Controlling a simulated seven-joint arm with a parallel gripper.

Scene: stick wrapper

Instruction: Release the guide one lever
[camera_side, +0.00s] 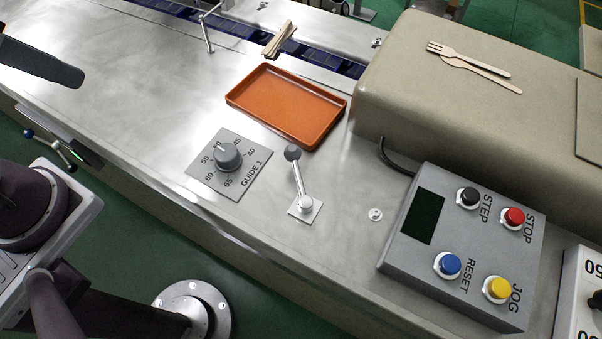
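The guide one lever (299,182) stands on a small square metal plate on the steel worktop. It has a dark ball knob (292,153) and a silver shaft, and it leans up and slightly left in the picture from its round pivot. Beside it on the left is the GUIDE 1 dial (228,157), a grey knob on a square scale plate with numbers. Nothing touches the lever. I cannot make out my gripper; only parts of my arm show at the lower left. A dark rounded bar (42,62) enters at the upper left, and I cannot tell what it is.
An orange tray (236,101) lies behind the lever, with wooden sticks (281,40) beyond it. A control box (400,262) with STEP, STOP, RESET and JOG buttons stands to the right. Wooden cutlery (470,65) lies on a beige housing (400,95). The worktop's left is mostly clear.

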